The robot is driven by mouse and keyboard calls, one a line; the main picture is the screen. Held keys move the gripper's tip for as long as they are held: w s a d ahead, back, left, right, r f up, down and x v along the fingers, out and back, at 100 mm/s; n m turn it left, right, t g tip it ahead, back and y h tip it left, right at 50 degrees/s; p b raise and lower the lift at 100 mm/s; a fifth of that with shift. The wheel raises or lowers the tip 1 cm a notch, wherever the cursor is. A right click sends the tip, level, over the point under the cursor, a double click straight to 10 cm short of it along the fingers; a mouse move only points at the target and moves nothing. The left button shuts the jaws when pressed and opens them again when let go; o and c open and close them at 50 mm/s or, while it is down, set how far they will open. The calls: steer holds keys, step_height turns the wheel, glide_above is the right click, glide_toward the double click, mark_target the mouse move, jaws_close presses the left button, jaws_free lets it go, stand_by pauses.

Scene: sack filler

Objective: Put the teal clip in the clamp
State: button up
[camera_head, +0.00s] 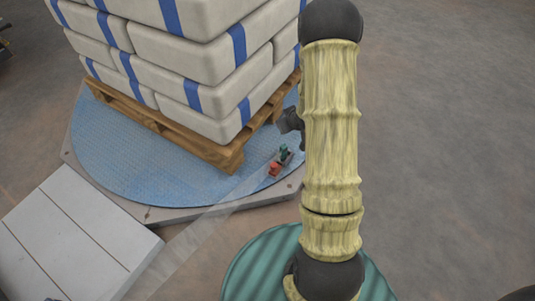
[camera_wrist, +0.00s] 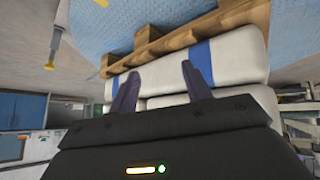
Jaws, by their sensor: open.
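A small teal piece (camera_head: 284,150), likely the teal clip, sits beside a red piece (camera_head: 274,169) in a small grey holder near the right edge of the blue round plate. My gripper is partly hidden behind my arm in the head view; a dark part of it (camera_head: 289,121) shows left of the arm, above the teal piece in the picture. In the wrist view my gripper (camera_wrist: 160,70) has its two dark fingers apart with nothing between them. The teal piece cannot be made out in the wrist view. I cannot identify the clamp in either view.
White sacks with blue bands (camera_head: 205,70) are stacked on a wooden pallet (camera_head: 165,125) on the blue plate (camera_head: 130,165). A translucent strip (camera_head: 205,225) runs from the plate to the lower left. A grey ramp (camera_head: 75,240) adjoins the plate. Floor at right is clear.

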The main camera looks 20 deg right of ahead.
steer(key=s+a+r+m+g, duration=0.1)
steer(key=s+a+r+g, duration=0.1)
steer(key=s+a+r, duration=0.5)
steer(key=s+a+r+m+g, duration=0.1)
steer(key=s+a+r+g, duration=0.2)
steer(key=s+a+r, duration=0.5)
steer(key=s, duration=0.6)
steer(key=shift+a, duration=0.2)
steer(key=shift+w, duration=0.15)
